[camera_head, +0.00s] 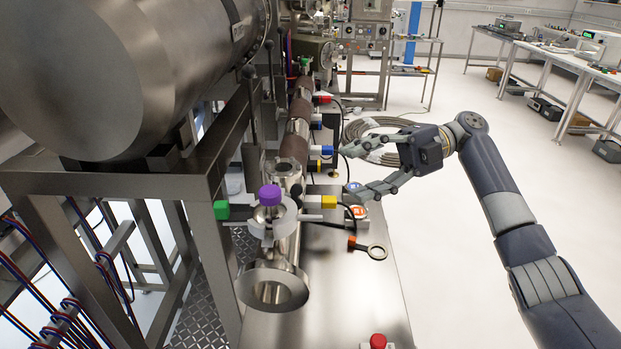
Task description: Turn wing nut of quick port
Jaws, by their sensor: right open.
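A steel port assembly stands at the middle left of the head view, with a purple knob (270,195) on top and a pale round collar (285,216) below it. I cannot tell for sure which part is the wing nut. My right gripper (346,172) is open and empty, its fingers pointing left. In the picture it is right of and above the yellow block, by a blue-tipped fitting (327,150). Contact is not visible. My left gripper is not in view.
A large steel chamber (130,70) on a metal frame (130,183) fills the left. The steel tabletop (345,290) has bare room in front. Coiled hose (375,130) lies behind my gripper.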

